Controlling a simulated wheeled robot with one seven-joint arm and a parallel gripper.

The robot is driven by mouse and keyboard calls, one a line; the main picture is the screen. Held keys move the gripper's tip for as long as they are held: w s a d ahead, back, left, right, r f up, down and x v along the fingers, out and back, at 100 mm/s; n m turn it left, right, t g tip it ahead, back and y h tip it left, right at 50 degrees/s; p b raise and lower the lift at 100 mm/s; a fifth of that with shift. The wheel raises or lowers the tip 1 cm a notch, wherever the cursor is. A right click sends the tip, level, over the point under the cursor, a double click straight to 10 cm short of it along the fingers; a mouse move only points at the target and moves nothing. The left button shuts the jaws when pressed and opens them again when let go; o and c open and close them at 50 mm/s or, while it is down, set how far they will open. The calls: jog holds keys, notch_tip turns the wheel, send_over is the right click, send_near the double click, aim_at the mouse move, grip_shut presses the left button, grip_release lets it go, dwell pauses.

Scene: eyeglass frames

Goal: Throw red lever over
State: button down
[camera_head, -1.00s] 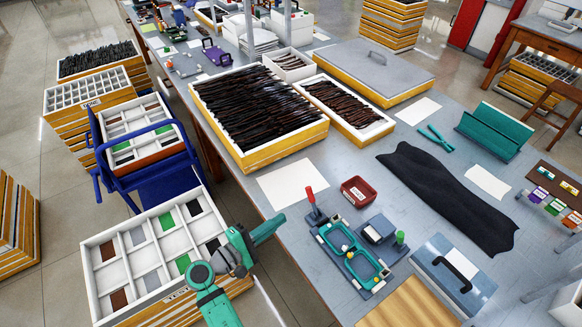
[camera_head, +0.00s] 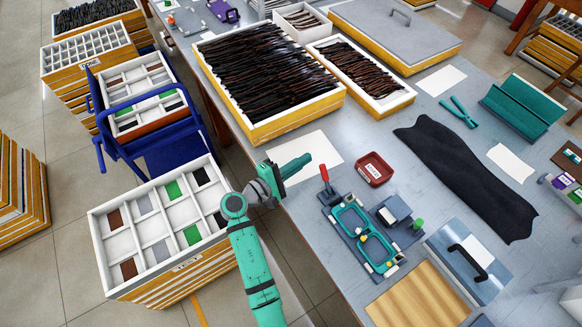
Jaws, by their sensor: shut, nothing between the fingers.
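The red lever (camera_head: 324,173) stands upright at the upper left corner of a dark fixture (camera_head: 330,206) on the workbench. The fixture holds two green-rimmed trays (camera_head: 350,219) with small pieces in them. My gripper (camera_head: 306,162) is shut and empty, just left of and slightly above the lever in the picture. It appears apart from the lever, though the depth between them is hard to judge. My green arm comes up from the bottom of the picture over the bench's left edge.
A small red bin (camera_head: 374,169) sits right of the lever. A white sheet (camera_head: 318,148) lies behind my gripper. A green knob (camera_head: 417,224) and a grey block (camera_head: 397,208) are by the fixture. A compartment box (camera_head: 150,290) stands left of my arm.

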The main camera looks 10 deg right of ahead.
aim_at(326, 179)
jog(key=shift+x, duration=0.85)
jog(key=shift+s+d+r, duration=0.1)
jog(key=shift+s+r, duration=0.15)
jog(key=shift+s, duration=0.4)
jog(key=shift+s+d+r, duration=0.1)
jog(key=shift+s+r, duration=0.1)
jog(key=shift+s, duration=0.4)
jog(key=shift+s+d+r, duration=0.1)
jog(key=shift+s+r, duration=0.15)
jog(key=shift+s, duration=0.4)
